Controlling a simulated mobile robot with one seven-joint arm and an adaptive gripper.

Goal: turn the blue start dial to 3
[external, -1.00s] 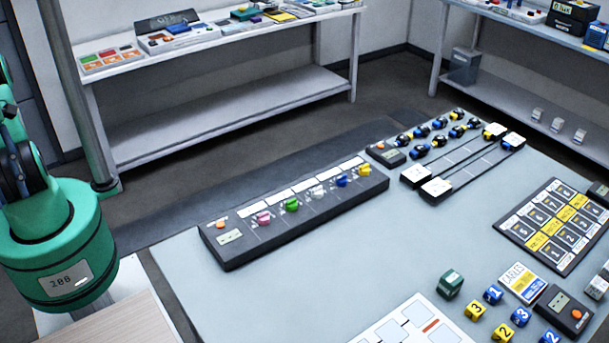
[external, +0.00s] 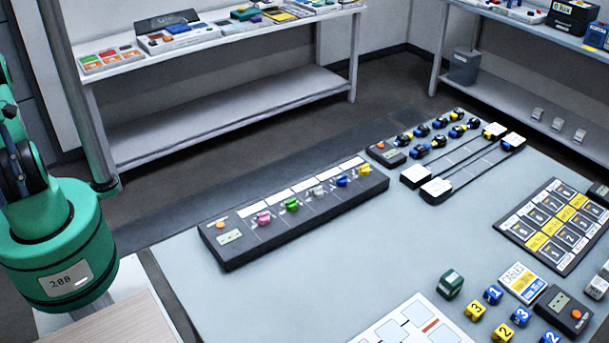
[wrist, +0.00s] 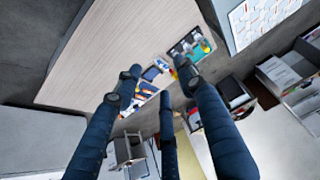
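The blue start dial (external: 342,181) is on a long black panel (external: 290,222) on the grey table. In the same row are a pink dial (external: 263,218), a green dial (external: 292,204), a white dial (external: 318,192) and a yellow dial (external: 364,170). The numbers around the blue dial are too small to read. My gripper (wrist: 160,92) shows in the wrist view with its dark blue fingers spread apart and nothing between them. It is away from the panel, over a wooden surface. The external view shows only my green arm at the left, not the gripper.
A black device (external: 386,154) stands just beyond the panel's far end. Slide rails (external: 462,168), a grid board (external: 553,227), numbered cubes (external: 494,294) and a card (external: 523,281) lie to the right. The table between panel and grid board is clear.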

